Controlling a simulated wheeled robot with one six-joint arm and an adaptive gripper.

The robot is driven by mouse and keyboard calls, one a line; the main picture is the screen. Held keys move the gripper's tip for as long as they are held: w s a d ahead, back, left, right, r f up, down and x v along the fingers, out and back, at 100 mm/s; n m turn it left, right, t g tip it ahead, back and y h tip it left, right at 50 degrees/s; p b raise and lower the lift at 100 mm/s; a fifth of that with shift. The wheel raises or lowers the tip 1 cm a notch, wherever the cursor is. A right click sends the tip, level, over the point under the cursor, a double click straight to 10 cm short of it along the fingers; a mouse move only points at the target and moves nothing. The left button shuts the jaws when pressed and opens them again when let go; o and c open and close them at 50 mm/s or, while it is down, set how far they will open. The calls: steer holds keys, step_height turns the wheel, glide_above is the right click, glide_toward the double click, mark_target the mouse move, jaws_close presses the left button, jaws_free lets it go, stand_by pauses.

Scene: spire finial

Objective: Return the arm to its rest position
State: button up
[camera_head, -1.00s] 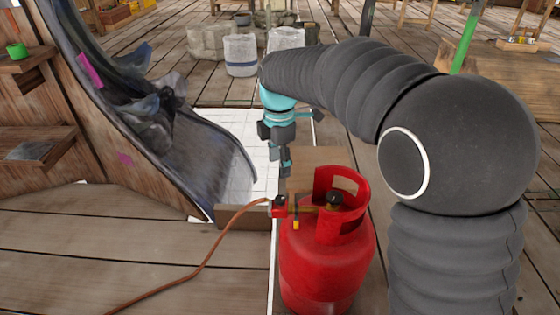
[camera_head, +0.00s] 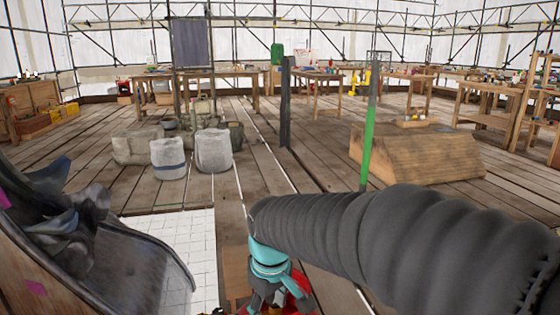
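My arm reaches in from the right, covered in a dark ribbed sleeve, and ends in a teal wrist near the bottom middle. My gripper (camera_head: 266,299) hangs below that wrist, grey and partly cut off by the lower picture edge. I cannot see its fingertips, nor whether it holds anything. A small part of the red gas bottle (camera_head: 299,295) shows behind and beside the gripper; most of it is out of view.
A dark curved chute (camera_head: 120,265) stands at the lower left beside white tiles (camera_head: 195,240). Pale sacks (camera_head: 213,151) sit on the plank floor. Workbenches line the back. Open planks lie between.

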steer(key=s+d+r+m+t, duration=0.2)
steer(key=s+d+m, duration=0.2)
steer(key=d, duration=0.5)
steer(key=s+d+r+m+t, duration=0.2)
steer(key=s+d+m, duration=0.2)
steer(key=s+d, duration=0.5)
steer(key=shift+s+r+m+h, duration=0.2)
steer(key=shift+r+m+h, duration=0.1)
